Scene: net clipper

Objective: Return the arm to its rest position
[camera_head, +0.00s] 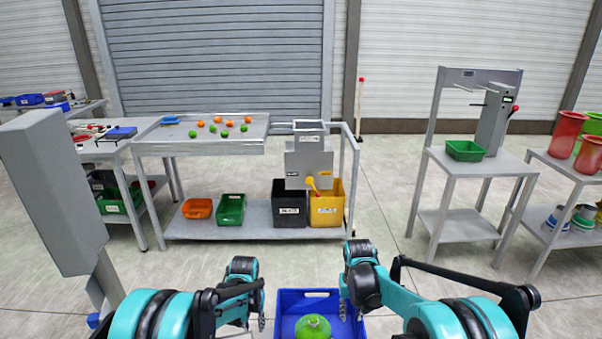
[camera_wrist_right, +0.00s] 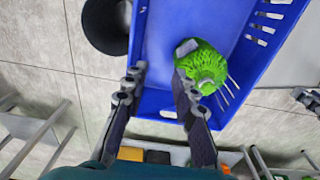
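My right arm comes in from the right in the head view, and its gripper (camera_head: 351,308) hangs over the blue crate (camera_head: 293,297). In the right wrist view, the two fingers of this gripper (camera_wrist_right: 158,85) stand apart with nothing between them. A green net-like bundle (camera_wrist_right: 205,67) lies in the crate, just right of the right finger, which overlaps it in the picture; I cannot tell if they touch. The bundle also shows in the head view (camera_head: 313,327). My left gripper (camera_head: 261,318) points down left of the crate, its fingers too small to read.
A metal workbench (camera_head: 205,146) ahead carries orange and green balls, with bins on its lower shelf. A grey stand with a green tray (camera_head: 465,150) is at right, beside a table with red buckets (camera_head: 567,134). Open floor lies between.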

